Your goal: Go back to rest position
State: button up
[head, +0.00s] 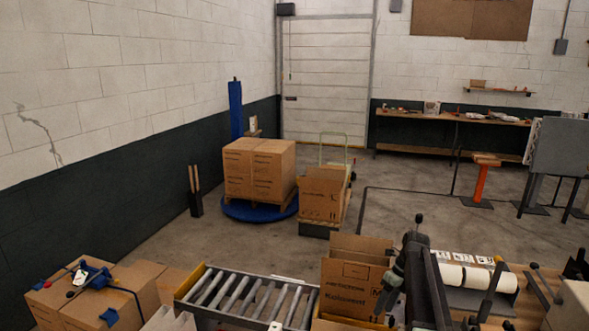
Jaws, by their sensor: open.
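A dark jointed shape, which looks like my arm with my gripper (388,292) at its end, rises from the bottom edge right of centre. It stands in front of the right side of an open cardboard box (352,275). The jaws are small and dark against the scene, and their tips are hard to make out. I see nothing held in them. The box has raised flaps and printed lettering. Its lower part is cut off by the frame.
A roller conveyor (250,295) lies left of the open box. Closed cartons with a blue tool (90,277) are at lower left. A bench with white rolls (480,277) is at right. Stacked cartons (258,168) stand farther back.

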jog(key=s+a+f+n+h+b, duration=0.2)
jog(key=s+a+f+n+b, duration=0.45)
jog(key=a, duration=0.65)
jog(key=s+f+n+h, duration=0.1)
jog(key=s+n, duration=0.4)
jog(key=n, duration=0.6)
jog(key=s+a+f+n+t, duration=0.1)
jog(key=s+n, duration=0.4)
jog(key=n, duration=0.7)
jog(key=shift+a+f+t+h, duration=0.3)
jog(key=shift+f+h, duration=0.1)
jog(key=shift+f, duration=0.3)
jog(key=shift+d, duration=0.15)
